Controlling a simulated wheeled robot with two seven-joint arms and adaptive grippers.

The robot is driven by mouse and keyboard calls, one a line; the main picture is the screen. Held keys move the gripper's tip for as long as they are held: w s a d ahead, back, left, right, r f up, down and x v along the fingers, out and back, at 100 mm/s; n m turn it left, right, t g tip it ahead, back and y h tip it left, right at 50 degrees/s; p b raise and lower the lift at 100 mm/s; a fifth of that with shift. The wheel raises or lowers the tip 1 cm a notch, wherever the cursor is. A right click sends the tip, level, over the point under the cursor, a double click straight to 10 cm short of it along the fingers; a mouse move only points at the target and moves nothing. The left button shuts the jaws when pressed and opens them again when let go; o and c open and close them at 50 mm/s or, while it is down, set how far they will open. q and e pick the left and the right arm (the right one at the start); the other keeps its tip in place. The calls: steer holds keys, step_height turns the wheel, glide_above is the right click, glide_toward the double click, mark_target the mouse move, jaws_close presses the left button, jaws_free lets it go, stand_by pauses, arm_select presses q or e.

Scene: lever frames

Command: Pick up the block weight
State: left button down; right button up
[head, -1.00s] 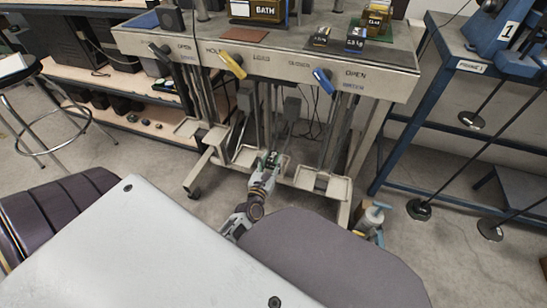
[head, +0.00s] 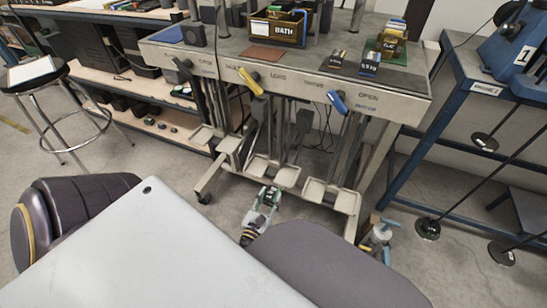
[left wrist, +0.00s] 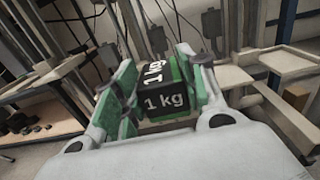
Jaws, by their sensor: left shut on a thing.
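The block weight (left wrist: 166,100) is a dark block with green sides and white "1 kg" lettering, seen close up in the left wrist view. My left gripper (left wrist: 163,84) is shut on it, with green-padded fingers on both sides. In the head view my left gripper (head: 269,194) is low in front of the bench frame, just on the near side of a pale foot tray (head: 287,176). The block is too small there to make out clearly. My right gripper is not in view.
The bench (head: 290,62) has a yellow lever (head: 250,80) and a blue lever (head: 338,102) at its front. Other labelled weights (head: 369,64) and a bin (head: 277,29) stand on top. A stool (head: 38,74) is at left.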

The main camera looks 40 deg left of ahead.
arm_select(q)
steer(key=shift+v, duration=1.3)
steer(key=shift+r, duration=0.15)
